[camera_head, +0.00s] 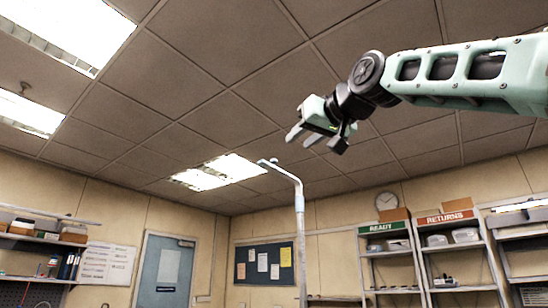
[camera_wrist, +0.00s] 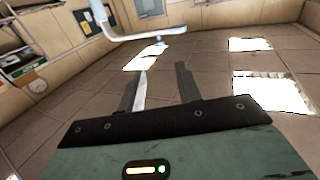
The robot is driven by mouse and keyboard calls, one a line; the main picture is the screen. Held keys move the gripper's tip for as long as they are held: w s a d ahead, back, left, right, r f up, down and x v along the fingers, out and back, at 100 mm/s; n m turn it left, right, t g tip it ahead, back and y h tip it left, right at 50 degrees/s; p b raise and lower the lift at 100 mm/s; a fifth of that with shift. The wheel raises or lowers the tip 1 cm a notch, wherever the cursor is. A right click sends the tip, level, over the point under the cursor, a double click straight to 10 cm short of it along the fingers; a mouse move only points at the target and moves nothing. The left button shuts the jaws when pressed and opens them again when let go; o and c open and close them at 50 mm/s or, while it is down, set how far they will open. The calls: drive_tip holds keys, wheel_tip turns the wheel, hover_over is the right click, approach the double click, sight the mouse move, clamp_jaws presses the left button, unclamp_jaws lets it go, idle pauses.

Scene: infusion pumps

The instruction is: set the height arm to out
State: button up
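The height arm (camera_head: 280,168) is a pale grey bent bar at the top of an upright pole (camera_head: 300,240), reaching out to the left with a small knob at its end. It also shows at the top of the wrist view (camera_wrist: 130,37), beyond my fingertips. My gripper (camera_head: 302,139) is up near the ceiling, above and a little right of the height arm in the head view. In the wrist view my gripper (camera_wrist: 161,70) has its two dark fingers apart with nothing between them. It appears clear of the bar. The pole's base is out of view.
Shelves marked READY (camera_head: 388,228) and RETURNS (camera_head: 446,218) stand at the back right. A notice board (camera_head: 264,263) and a blue door (camera_head: 167,268) are on the walls. Another shelf (camera_head: 40,242) is at the left. The air around the pole's top looks free.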

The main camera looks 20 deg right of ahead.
sight(274, 160)
drive_tip(key=w+a+p, duration=0.1)
drive_tip(key=w, duration=0.3)
drive_tip(key=w+p, duration=0.2)
drive_tip(key=w, duration=0.2)
drive_tip(key=w+a+p, duration=0.1)
drive_tip(key=w, duration=0.4)
drive_tip(key=shift+a, duration=0.35)
clamp_jaws()
